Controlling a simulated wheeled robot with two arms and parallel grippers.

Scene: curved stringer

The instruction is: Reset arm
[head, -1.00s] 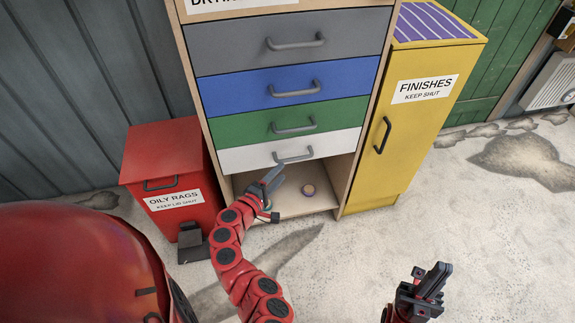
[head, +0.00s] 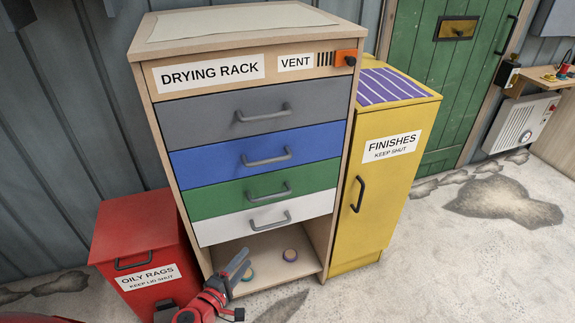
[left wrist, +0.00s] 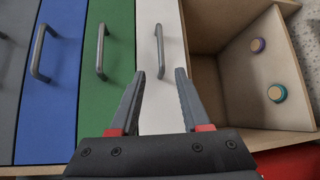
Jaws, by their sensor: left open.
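My left gripper (head: 238,284) is low in front of the drying rack (head: 212,68), near the open bottom shelf. Its jaws are open and empty, and they also show in the left wrist view (left wrist: 158,100). There the fingertips point toward the white drawer (left wrist: 160,50) and its grey handle, apart from it as far as I can tell. The grey, blue, green and white drawers all look shut. My right gripper does not show in the head view now.
A red oily rags bin (head: 140,235) stands left of the rack, a yellow finishes cabinet (head: 385,190) right. Concrete floor (head: 420,270) is clear at the front right.

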